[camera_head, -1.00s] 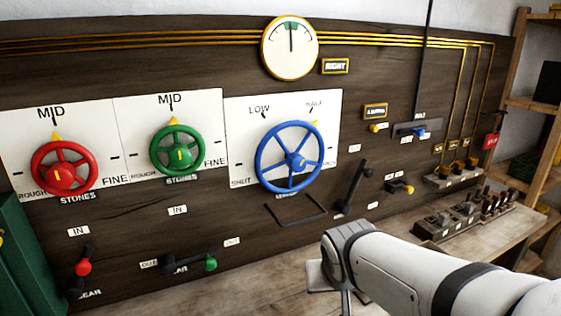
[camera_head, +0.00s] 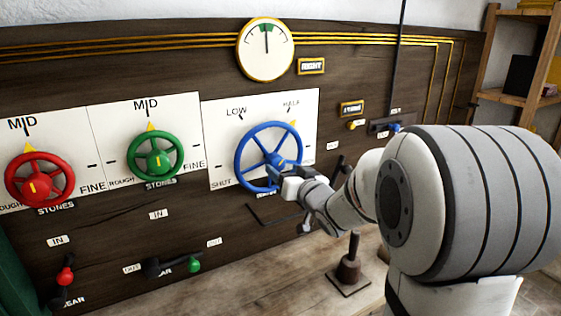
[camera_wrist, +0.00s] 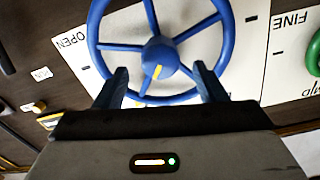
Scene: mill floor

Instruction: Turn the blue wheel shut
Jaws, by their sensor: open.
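The blue wheel (camera_head: 240,148) is a spoked handwheel on a white plate marked SHUT at lower left, LOW and HALF. A yellow pointer (camera_head: 293,123) shows at its upper right, near HALF. The wheel also fills the upper middle of the wrist view (camera_wrist: 155,45), turned over, with a yellow mark on its hub and OPEN on the plate to its left. My gripper (camera_head: 284,176) is at the wheel's lower right. In the wrist view its two fingers (camera_wrist: 163,82) are apart and overlap the near rim. Whether they touch it cannot be told.
A red wheel (camera_head: 14,186) and a green wheel (camera_head: 131,158) stand to the left, both at MID. Below are a red-knobbed lever (camera_head: 65,277) and a green-knobbed lever (camera_head: 194,265). A dark lever (camera_head: 349,268) stands on the bench. A round gauge (camera_head: 265,62) hangs above.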

